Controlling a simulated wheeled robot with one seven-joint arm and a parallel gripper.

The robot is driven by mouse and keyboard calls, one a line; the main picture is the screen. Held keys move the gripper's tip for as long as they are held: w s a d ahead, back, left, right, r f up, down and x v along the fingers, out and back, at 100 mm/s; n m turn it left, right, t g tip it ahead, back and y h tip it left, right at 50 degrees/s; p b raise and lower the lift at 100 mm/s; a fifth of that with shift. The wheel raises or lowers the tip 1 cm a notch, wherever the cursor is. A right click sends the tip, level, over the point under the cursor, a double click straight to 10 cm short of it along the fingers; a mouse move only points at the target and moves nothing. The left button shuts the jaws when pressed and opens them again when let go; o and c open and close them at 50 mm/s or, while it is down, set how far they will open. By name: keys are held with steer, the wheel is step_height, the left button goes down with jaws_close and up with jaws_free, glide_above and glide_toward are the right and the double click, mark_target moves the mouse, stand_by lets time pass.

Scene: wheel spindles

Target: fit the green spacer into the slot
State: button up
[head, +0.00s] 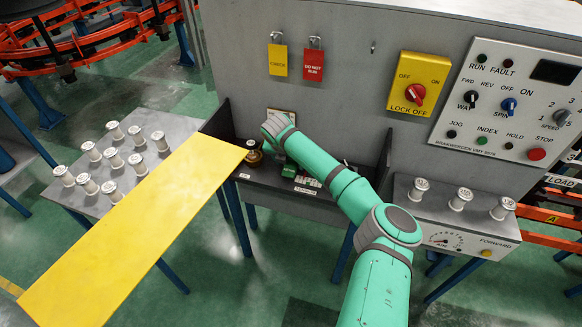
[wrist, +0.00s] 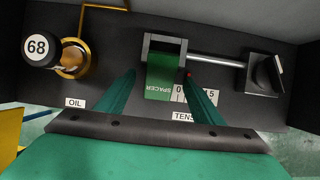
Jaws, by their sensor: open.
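The green spacer (wrist: 160,82), lettered SPACER, sits between the side walls of a grey metal bracket (wrist: 147,48) in the wrist view. The bracket forms the slot; how deep the spacer sits in it I cannot tell. My gripper (wrist: 160,76) is open, with one green finger on each side of the spacer. The left finger is clearly apart from it; the right finger is close to its right side, and touching or not is unclear. In the head view a small part of the green spacer (head: 290,169) shows beside my arm, which hides most of the slot.
A rod (wrist: 215,60) runs right from the bracket to a dark block (wrist: 264,75). A yellow panel (head: 130,235) and a table of white spindles (head: 113,158) lie left in the head view.

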steer(key=shift+x, duration=0.95)
steer(key=shift+r, duration=0.1)
steer(key=c, duration=1.3)
steer(key=shift+d, duration=0.1)
